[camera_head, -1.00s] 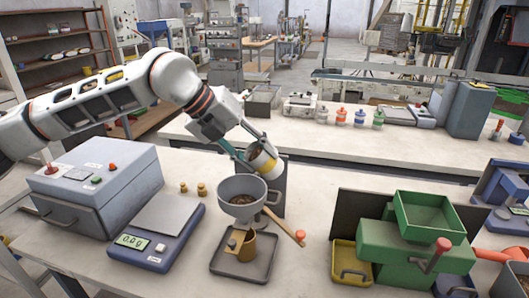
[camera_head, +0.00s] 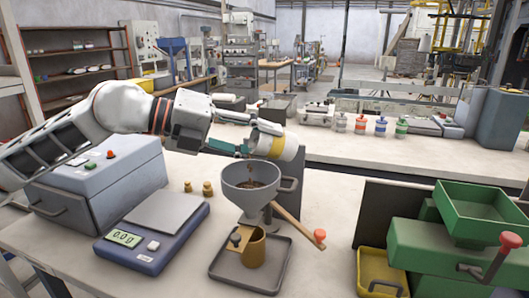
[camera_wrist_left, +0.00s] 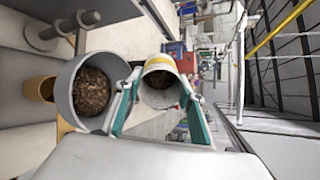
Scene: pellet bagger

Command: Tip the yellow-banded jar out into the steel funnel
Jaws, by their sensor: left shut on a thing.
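The yellow-banded jar (camera_head: 290,147) is white with a yellow band and is tipped well over, its mouth facing left above the steel funnel (camera_head: 250,199). My left gripper (camera_head: 257,140) is shut on the jar. In the left wrist view the jar (camera_wrist_left: 160,65) sits between the fingers (camera_wrist_left: 160,105), with some brown contents inside its mouth. The funnel (camera_wrist_left: 66,98) beside it holds brown pellets. A few brown bits show between the jar's mouth and the funnel in the head view. My right gripper is not in view.
A brass-coloured cup (camera_head: 254,249) stands on a dark tray (camera_head: 273,278) below the funnel. A wooden-handled lever (camera_head: 292,225) sticks out right. A scale (camera_head: 148,243) reads 0.0 g at left; a green machine (camera_head: 440,247) stands right. Bare bench lies between tray and machine.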

